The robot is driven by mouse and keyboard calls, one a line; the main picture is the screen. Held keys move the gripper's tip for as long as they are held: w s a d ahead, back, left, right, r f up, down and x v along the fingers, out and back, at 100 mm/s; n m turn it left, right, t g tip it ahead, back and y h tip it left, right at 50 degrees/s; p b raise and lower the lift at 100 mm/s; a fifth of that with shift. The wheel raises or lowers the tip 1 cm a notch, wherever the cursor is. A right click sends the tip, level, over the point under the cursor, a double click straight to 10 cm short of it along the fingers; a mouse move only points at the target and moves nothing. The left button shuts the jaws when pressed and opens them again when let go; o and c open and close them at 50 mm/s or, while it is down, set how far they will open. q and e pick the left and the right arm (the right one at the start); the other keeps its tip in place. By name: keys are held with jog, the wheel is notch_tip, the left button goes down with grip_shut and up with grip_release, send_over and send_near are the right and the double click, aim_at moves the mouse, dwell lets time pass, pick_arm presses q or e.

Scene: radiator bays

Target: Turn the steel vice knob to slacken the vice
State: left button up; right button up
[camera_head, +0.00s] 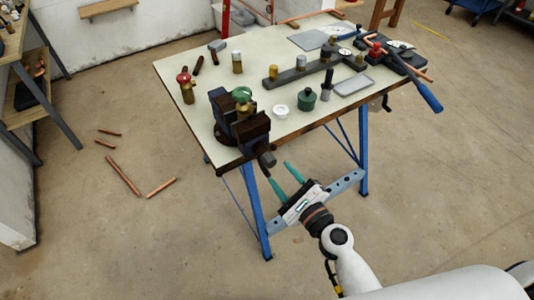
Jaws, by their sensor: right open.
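The dark vice (224,108) is mounted at the front left corner of the workbench (210,145). Its steel knob (267,159) sticks out low past the front edge, toward me. A brass valve with a green handwheel (242,95) stands upright at the vice jaws; its lower part is hidden. My right gripper (279,172) is just in front of and slightly below the knob in the picture. Its two teal fingers are apart, with nothing between them. I cannot tell a contact with the knob. My left gripper is not in view.
A red-topped valve (186,90), a white round piece (280,111), a green pot (306,99) and a grey tray (353,85) stand on the bench. Blue legs (254,210) and a crossbar are close to my right gripper. Copper pipes (122,175) lie on the floor.

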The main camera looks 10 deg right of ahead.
aim_at(272, 165)
jog(key=shift+m, duration=0.9)
jog(key=shift+p+x, duration=0.4)
jog(key=shift+x, duration=2.15)
